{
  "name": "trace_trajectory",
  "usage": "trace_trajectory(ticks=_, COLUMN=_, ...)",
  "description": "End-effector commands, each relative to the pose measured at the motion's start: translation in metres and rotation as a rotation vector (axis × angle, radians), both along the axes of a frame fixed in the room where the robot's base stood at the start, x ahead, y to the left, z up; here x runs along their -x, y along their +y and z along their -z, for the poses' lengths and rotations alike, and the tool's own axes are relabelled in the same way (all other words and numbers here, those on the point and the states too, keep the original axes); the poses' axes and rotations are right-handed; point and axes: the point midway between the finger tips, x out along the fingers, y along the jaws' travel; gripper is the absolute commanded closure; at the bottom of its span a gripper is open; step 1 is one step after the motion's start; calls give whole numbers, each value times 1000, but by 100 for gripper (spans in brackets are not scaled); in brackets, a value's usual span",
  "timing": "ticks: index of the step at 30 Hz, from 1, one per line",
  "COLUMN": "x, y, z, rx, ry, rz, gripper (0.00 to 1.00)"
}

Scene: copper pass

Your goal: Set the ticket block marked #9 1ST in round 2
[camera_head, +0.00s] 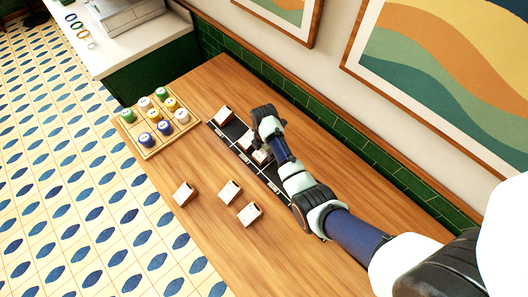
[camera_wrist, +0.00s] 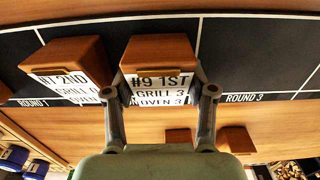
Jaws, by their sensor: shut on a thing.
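My gripper (camera_wrist: 160,98) is shut on the ticket block marked #9 1ST (camera_wrist: 158,82), whose label also reads GRILL 3, OVEN 3. It is upright over the dark board (camera_wrist: 250,60), left of the ROUND 3 label, in the stretch between ROUND 1 and ROUND 3. The round 2 label is hidden, and I cannot tell whether the block touches the board. A 2ND block (camera_wrist: 70,70), its number unclear, stands tilted just left of it, near the ROUND 1 divider. In the head view my gripper (camera_head: 262,142) hides part of the board (camera_head: 216,128).
Another block (camera_head: 224,116) stands at the board's far left end. Three loose blocks (camera_head: 185,193) (camera_head: 230,191) (camera_head: 250,213) stand on the wooden counter in front. A tray (camera_head: 152,153) of colored-lidded pots is at the left. The round 3 space is bare. A tiled wall runs behind.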

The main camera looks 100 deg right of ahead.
Motion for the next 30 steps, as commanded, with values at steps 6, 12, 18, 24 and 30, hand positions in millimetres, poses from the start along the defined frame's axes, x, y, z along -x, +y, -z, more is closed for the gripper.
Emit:
trace_trajectory(ticks=6, x=0, y=-1, z=4, rx=3, ry=-1, rz=0, gripper=83)
trace_trajectory(ticks=12, x=0, y=-1, z=9, rx=2, ry=0, rz=0, gripper=83)
trace_trajectory(ticks=18, x=0, y=0, z=8, rx=1, ry=0, rz=0, gripper=19)
trace_trajectory(ticks=24, x=0, y=0, z=7, rx=2, ry=0, rz=0, gripper=19)
trace_trajectory(ticks=30, x=0, y=-1, z=-10, rx=4, ry=-2, rz=0, gripper=19)
